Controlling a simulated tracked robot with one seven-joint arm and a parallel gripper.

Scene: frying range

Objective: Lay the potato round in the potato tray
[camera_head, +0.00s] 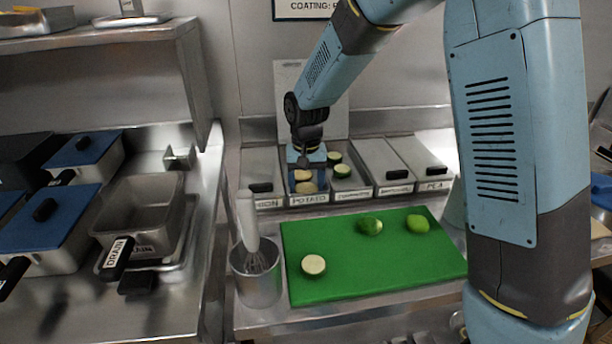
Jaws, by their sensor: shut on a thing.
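The potato tray (309,199) is an open steel tray with a POTATO label on its front, in the row at the back of the counter. My gripper (305,167) is over this tray, pointing down, and is shut on a pale yellow potato round (303,176). Another pale round (307,187) shows just below it in the tray. The fingertips are small and partly hidden, and I cannot tell whether the held round touches the tray or what lies in it.
A lidded tray (260,188) stands left. The green board (350,270) bears several pieces. A shelf (90,38) overhangs at left.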

